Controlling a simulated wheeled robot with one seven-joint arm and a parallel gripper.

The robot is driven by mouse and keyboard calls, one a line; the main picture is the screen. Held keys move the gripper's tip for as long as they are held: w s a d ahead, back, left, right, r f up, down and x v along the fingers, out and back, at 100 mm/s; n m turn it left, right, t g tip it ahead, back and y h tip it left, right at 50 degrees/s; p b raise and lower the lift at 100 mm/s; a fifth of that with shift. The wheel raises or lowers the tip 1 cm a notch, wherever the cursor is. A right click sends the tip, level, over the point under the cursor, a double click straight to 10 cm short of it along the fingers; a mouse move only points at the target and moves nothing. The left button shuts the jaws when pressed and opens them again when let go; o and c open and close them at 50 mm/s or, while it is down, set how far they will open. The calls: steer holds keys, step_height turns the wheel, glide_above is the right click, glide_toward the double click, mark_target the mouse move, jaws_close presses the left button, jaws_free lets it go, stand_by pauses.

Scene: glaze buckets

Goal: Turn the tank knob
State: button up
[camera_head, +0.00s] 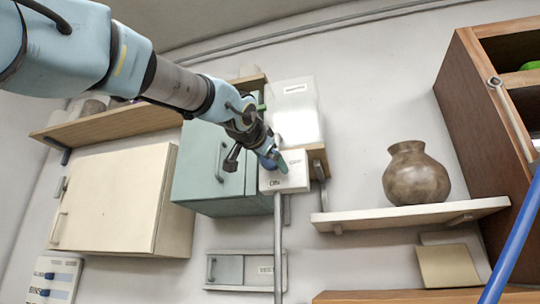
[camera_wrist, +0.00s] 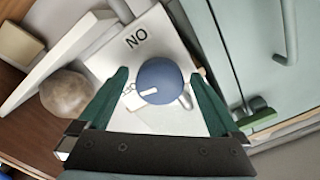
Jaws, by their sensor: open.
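A round blue knob (camera_wrist: 160,80) with a small white mark sits on the face of a white box in the wrist view. Dark lettering is printed beside it. My gripper (camera_wrist: 160,74) is open, with one green finger on each side of the knob and a visible gap at both sides. I cannot tell whether the fingertips touch the box. In the head view my gripper (camera_head: 275,160) is at the white box (camera_head: 290,180), partly hiding the knob. A white, partly see-through tank (camera_head: 296,112) stands just above the box.
A teal cabinet (camera_head: 208,165) with a handle is close on the left of the box. A grey pipe (camera_head: 278,245) runs down below it. A brown vase (camera_head: 415,177) stands on a shelf (camera_head: 400,217) to the right. A cream cabinet (camera_head: 110,200) hangs farther left.

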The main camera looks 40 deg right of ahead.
steer(key=shift+w+d, duration=0.1)
steer(key=shift+d, duration=0.1)
steer(key=c, duration=1.4)
steer(key=shift+f+n+b, duration=0.2)
steer(key=shift+n+b, duration=0.3)
steer(key=shift+b, duration=0.25)
steer(key=shift+r+n+b, duration=0.2)
steer(key=shift+n+b, duration=0.2)
steer(key=shift+n, duration=0.3)
steer(key=o, duration=1.4)
